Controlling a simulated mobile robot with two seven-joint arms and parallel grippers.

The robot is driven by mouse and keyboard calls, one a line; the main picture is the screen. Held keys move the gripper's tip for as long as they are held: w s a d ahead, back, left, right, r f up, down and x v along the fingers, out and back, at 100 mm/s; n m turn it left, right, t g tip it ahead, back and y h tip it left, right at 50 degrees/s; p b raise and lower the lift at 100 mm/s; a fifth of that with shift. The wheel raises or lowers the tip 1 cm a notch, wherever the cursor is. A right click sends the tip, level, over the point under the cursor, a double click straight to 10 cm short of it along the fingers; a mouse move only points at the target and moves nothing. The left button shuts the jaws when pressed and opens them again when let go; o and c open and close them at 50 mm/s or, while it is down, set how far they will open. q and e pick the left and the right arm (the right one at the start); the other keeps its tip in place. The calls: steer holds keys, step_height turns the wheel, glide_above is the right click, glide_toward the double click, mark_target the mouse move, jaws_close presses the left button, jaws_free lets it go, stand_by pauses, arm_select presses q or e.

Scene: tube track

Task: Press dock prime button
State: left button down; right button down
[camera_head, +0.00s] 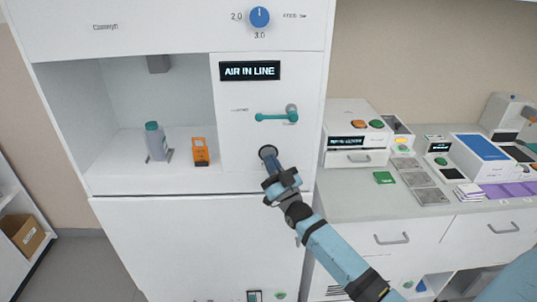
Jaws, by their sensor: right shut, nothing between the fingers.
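My right gripper (269,156) is shut and empty, at the front of the white cabinet panel (236,145). Its tip is at a dark round fitting on the panel, which it mostly covers. I cannot tell whether they touch or whether this fitting is the dock prime button. Above it is a teal lever (272,117), lying level. A black display (249,71) at the top of the panel reads "AIR IN LINE". The small label left of the lever is too small to read. My left gripper is not in view.
Left of the panel, an open bay holds a grey bottle with a teal cap (156,142) and an orange device (200,152). A blue dial (259,17) is above. The right counter (350,205) carries a white box (352,115) with orange and green buttons, and grey tiles.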

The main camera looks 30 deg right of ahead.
steer(key=shift+s+a, duration=0.15)
steer(key=shift+s, duration=0.1)
steer(key=s+a, duration=0.1)
steer(key=s+p, duration=0.1)
steer(key=s+a+p, duration=0.1)
steer(key=s, duration=0.1)
steer(key=shift+s+a, duration=0.1)
steer(key=shift+a, duration=0.2)
stand_by(2.6)
steer(key=s+n+g+y+b, duration=0.1)
steer(key=n, duration=0.8)
steer(key=s+a+n+g+y+b, duration=0.1)
steer(key=n+g+y, duration=0.1)
steer(key=n, duration=0.7)
steer(key=s+a+n+g+y+b, duration=0.1)
steer(key=n+g+y, duration=0.1)
steer(key=n, duration=0.7)
steer(key=shift+a+f+b, duration=0.2)
steer(key=shift+f+b, duration=0.15)
steer(key=shift+b, duration=0.05)
steer(key=shift+w, duration=0.15)
